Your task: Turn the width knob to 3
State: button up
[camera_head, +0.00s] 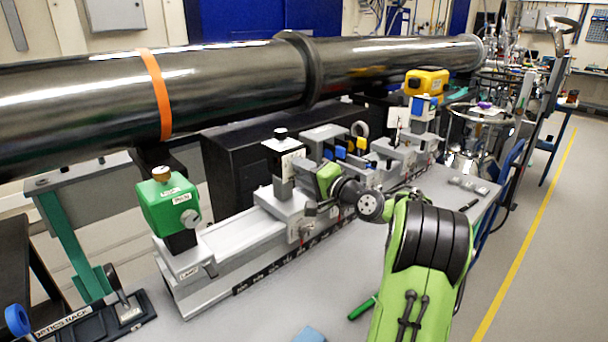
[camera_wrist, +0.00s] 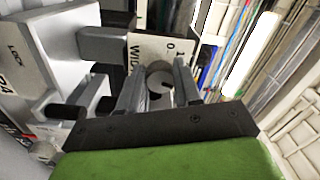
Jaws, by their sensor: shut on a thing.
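The width knob (camera_wrist: 157,76) is a small round grey knob in the wrist view, with a dark mark on its face. In the head view my green hand (camera_head: 328,178) is against the right side of a grey slit unit (camera_head: 285,167) with a black top knob; the width knob is hidden there.
A green box (camera_head: 171,203) stands at the rail's near end. More units, including a yellow-topped one (camera_head: 426,83), stand farther along. A long black pipe (camera_head: 230,85) runs behind. A green pen-like object (camera_head: 362,308) and blue item (camera_head: 309,334) lie on the bench.

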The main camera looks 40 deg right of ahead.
jog(key=shift+f, duration=0.1)
jog(key=o, duration=1)
jog(key=shift+o, duration=0.2)
jog(key=shift+s, duration=0.1)
jog(key=s, duration=1.5)
jog(key=shift+s+d, duration=0.25)
jog(key=shift+s, duration=0.05)
